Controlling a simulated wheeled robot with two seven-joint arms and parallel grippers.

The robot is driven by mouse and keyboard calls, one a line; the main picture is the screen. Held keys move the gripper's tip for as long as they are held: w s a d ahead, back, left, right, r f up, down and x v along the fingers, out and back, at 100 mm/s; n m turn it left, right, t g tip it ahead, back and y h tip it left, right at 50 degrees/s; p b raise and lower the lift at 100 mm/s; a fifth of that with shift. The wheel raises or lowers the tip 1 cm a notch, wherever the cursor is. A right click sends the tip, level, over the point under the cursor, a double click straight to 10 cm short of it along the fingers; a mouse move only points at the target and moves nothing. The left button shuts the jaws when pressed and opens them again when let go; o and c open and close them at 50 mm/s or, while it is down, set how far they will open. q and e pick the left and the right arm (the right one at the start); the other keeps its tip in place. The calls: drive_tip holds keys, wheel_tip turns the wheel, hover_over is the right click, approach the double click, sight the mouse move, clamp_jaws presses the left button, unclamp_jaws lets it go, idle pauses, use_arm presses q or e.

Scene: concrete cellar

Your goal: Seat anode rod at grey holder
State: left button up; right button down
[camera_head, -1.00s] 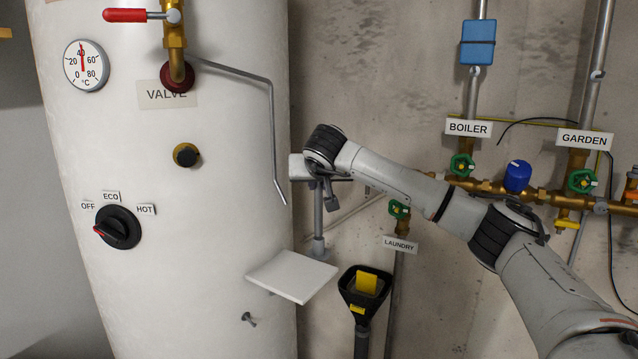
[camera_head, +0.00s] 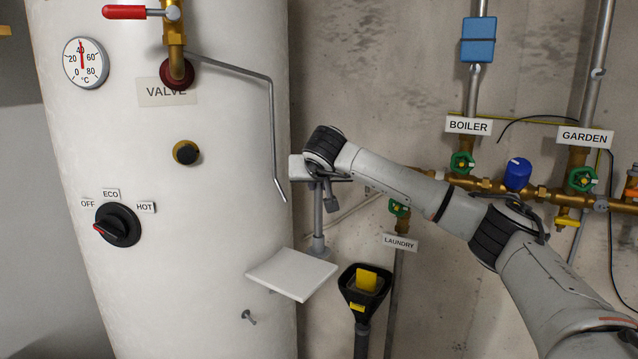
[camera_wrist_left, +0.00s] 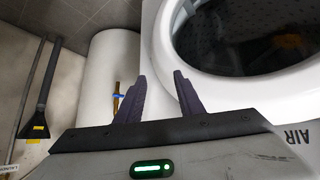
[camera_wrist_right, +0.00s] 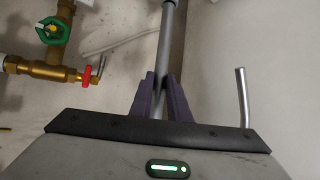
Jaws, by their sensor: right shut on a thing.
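My right gripper (camera_head: 327,200) is in the middle of the head view, pointing down beside the white tank (camera_head: 190,240). It is shut on a slim grey rod (camera_head: 318,222), which hangs upright below the fingers. The rod (camera_wrist_right: 166,60) also runs between the fingers (camera_wrist_right: 161,95) in the right wrist view. A wider grey collar (camera_head: 318,250) shows at the rod's lower end; I cannot tell whether it belongs to the rod or is the grey holder. My left gripper (camera_wrist_left: 160,95) shows only in its own wrist view, open and empty.
A white plate (camera_head: 293,275) juts out just below the rod. A black funnel (camera_head: 364,290) with a yellow tag stands to its right. A bent grey pipe (camera_head: 272,130) hangs left of my right gripper. Brass pipes (camera_head: 490,185) with green valves line the wall at right.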

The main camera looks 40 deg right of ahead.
drive_tip(key=shift+f+b, duration=1.25)
drive_tip(key=shift+f, duration=1.2)
drive_tip(key=c, duration=1.6)
unclamp_jaws()
drive_tip(key=b, duration=0.1)
approach(319, 204)
drive_tip(key=shift+v, duration=1.2)
